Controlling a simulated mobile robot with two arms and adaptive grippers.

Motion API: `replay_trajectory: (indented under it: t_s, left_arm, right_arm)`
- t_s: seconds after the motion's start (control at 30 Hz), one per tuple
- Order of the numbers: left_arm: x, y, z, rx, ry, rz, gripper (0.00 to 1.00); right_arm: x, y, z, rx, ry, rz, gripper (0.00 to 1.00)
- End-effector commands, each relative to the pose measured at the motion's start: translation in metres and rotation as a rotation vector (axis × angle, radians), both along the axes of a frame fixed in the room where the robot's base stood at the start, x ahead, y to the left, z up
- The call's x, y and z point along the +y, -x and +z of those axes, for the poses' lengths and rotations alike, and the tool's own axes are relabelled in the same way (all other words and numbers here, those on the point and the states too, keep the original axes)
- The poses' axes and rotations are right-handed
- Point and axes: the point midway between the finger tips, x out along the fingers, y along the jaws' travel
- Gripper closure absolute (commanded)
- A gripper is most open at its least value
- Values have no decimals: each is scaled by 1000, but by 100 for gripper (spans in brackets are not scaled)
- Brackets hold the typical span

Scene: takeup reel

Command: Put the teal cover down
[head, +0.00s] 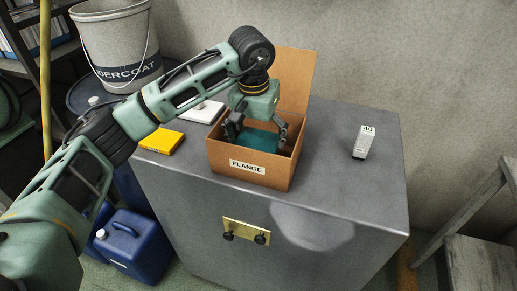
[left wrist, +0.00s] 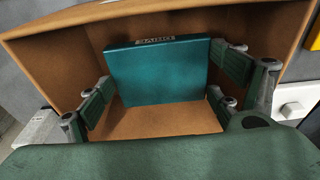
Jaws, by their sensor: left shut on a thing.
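The teal cover (head: 262,140) is a flat slab inside the open cardboard box labelled FLANGE (head: 235,158). In the left wrist view the cover (left wrist: 160,75) lies between my finger pads, with an upside-down label on its far edge. My left gripper (head: 257,132) reaches down into the box from above and is shut on the cover. In the left wrist view bare cardboard floor (left wrist: 150,123) shows on the near side of the cover. I cannot tell whether the cover touches the floor. My right gripper is not in view.
The box stands on a grey cabinet (head: 335,180), its flap (head: 298,75) raised at the back. A yellow box (head: 162,142) and a white item (head: 205,111) lie to its left. A small box marked 40 (head: 363,143) stands right. The cabinet's right side is mostly clear.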

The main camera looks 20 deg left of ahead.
Motion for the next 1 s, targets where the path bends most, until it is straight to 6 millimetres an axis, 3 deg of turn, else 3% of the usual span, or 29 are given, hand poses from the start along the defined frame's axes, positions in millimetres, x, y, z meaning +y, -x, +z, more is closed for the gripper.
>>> replay_trajectory:
  t_s: [0.17, 0.47, 0.83, 0.87, 1.0]
  left_arm:
    - [0, -1, -13, -3, 1, 0, 59]
    - [0, 0, -47, -1, 1, -1, 59]
    - [0, -1, -54, -4, 1, -1, 59]
    - [0, 0, -54, -2, 0, -1, 14]
    - [0, 0, -53, -1, 0, 0, 2]
  right_arm:
    - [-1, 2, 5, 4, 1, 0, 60]
    - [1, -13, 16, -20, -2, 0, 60]
    - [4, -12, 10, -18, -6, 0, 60]
    - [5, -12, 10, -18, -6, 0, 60]
    - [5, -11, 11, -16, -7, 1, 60]
